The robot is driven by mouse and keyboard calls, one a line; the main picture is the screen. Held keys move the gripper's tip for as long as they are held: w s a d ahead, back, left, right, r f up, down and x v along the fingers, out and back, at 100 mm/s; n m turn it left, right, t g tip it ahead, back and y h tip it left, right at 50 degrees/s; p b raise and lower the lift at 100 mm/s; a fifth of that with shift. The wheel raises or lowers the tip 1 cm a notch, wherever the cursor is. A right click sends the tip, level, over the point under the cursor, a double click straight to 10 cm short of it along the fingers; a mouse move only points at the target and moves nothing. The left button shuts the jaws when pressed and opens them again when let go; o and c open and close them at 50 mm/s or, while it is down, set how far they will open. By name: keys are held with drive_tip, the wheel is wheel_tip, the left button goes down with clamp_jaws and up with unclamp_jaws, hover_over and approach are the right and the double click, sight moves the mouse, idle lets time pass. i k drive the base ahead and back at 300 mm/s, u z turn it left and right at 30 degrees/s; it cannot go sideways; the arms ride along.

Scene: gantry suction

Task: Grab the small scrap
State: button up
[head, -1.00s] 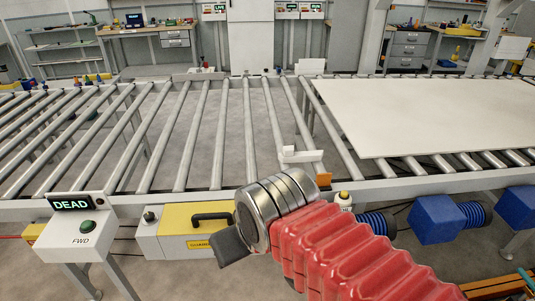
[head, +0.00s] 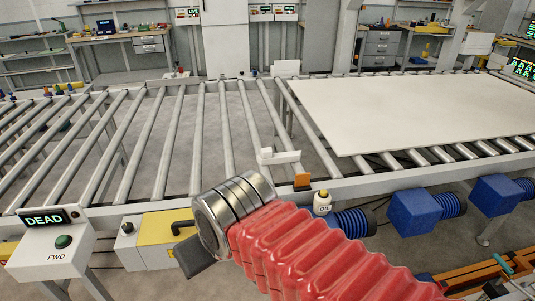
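A small white piece (head: 280,157) lies near the front rail of the roller conveyor, just left of the large white sheet; it may be the small scrap, but I cannot tell for sure. My arm reaches in from the bottom right, with a red ribbed sleeve and metal rings. Of my gripper (head: 189,258), only a dark grey part shows below the rings, in front of the conveyor and lower left of the white piece. Its fingertips are hidden, so its opening does not show. My gripper is apart from the white piece.
A large white sheet (head: 415,110) covers the rollers at right. An orange block (head: 302,181) sits on the front rail (head: 355,185), with an oil bottle (head: 322,203) below. A control box (head: 52,250) reading DEAD stands lower left. The left rollers (head: 165,130) are bare.

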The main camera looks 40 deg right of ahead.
sight(266, 153)
drive_tip(key=z, duration=0.05)
drive_tip(key=i, duration=0.95)
drive_tip(key=u, duration=0.1)
